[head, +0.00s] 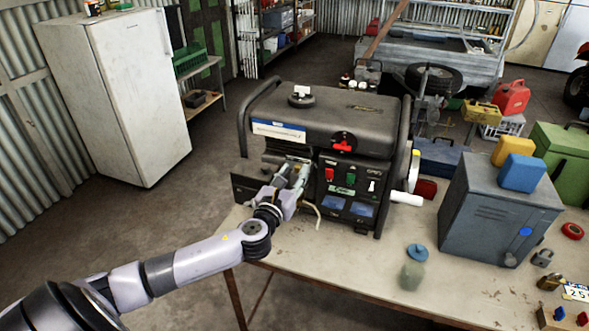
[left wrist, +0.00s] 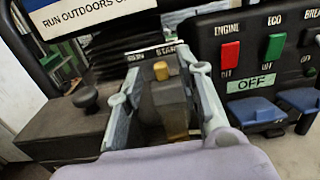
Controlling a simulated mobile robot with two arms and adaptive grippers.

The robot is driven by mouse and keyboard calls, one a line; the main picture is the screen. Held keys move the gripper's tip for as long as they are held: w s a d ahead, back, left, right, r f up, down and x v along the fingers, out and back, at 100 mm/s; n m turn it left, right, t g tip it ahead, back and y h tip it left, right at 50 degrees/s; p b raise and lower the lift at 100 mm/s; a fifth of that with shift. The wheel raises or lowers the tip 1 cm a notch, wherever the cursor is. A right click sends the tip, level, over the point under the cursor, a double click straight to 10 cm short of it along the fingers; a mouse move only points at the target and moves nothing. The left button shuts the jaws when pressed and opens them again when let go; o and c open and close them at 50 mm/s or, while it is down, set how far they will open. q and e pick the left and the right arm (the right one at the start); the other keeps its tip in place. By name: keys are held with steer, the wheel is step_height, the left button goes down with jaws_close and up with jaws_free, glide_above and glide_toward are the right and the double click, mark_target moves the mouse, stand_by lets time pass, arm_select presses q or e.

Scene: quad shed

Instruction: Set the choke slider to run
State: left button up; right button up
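The black generator (head: 335,118) stands on the workbench. In the left wrist view a small yellow knob, seemingly the choke slider (left wrist: 160,70), sits below a label strip (left wrist: 155,52). The strip seems to read RUN at left and START at right; the knob looks nearer START. My left gripper (head: 294,168) reaches the generator's front left. In the left wrist view its fingers (left wrist: 160,84) are apart, one on each side of the knob; I cannot tell if either touches it. The slider is hidden in the head view. My right gripper is not in view.
Right of the slider are a red engine switch (left wrist: 230,53), a green eco switch (left wrist: 273,47) and blue socket covers (left wrist: 256,111). A round black knob (left wrist: 86,97) is at left. A grey metal box (head: 495,210) and a jar (head: 411,275) stand on the bench (head: 345,262).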

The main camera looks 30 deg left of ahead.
arm_select(q)
steer(key=shift+w+a, duration=0.1)
steer(key=shift+w, duration=0.55)
steer(key=shift+c, duration=0.4)
jaws_close()
